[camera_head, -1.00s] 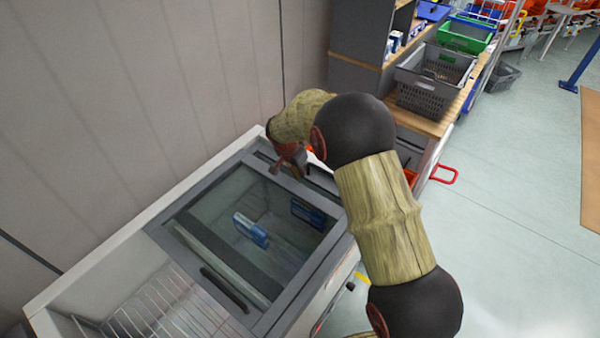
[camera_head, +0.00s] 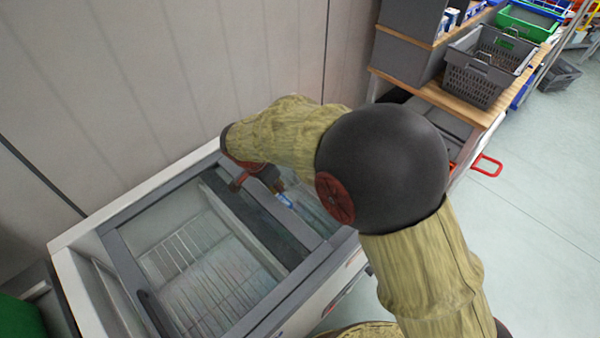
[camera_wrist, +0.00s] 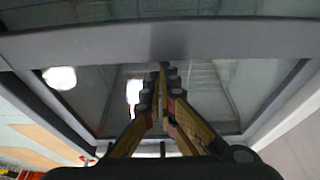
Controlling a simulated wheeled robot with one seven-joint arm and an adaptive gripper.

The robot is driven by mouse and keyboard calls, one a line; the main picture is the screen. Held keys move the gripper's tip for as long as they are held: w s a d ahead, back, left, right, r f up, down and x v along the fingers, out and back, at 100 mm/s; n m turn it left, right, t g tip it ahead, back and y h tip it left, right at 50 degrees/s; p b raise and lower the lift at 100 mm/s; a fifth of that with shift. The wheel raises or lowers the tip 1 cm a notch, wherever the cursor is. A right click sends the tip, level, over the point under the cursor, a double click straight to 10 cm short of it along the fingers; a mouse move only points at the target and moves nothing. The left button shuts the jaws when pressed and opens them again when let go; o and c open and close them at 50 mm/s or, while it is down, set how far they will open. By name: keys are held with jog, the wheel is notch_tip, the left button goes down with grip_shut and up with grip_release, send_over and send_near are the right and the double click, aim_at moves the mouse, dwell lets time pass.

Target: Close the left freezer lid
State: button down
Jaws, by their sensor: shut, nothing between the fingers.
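The left freezer lid is a glass pane in a grey frame (camera_head: 255,217), with a dark handle (camera_head: 155,314) at its left end. It lies over the left part of the white chest freezer (camera_head: 75,285), with wire baskets visible through the glass. A narrow open strip shows between the lid's left edge and the freezer's left end. My gripper (camera_head: 238,184) is low at the lid's right-hand frame bar near the wall side. In the wrist view my gripper (camera_wrist: 164,72) is shut and empty, its tips by the grey frame; I cannot tell whether they touch.
The panelled wall (camera_head: 180,70) runs close behind the freezer. A grey crate (camera_head: 480,75) stands on a wooden counter at upper right, with a green crate (camera_head: 525,22) beyond. A red handle (camera_head: 487,165) sticks out at right.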

aim_at(260, 207)
jog(key=s+a, duration=0.5)
jog(key=s, duration=0.1)
jog(key=shift+a+b, duration=0.35)
jog(key=shift+a, duration=0.05)
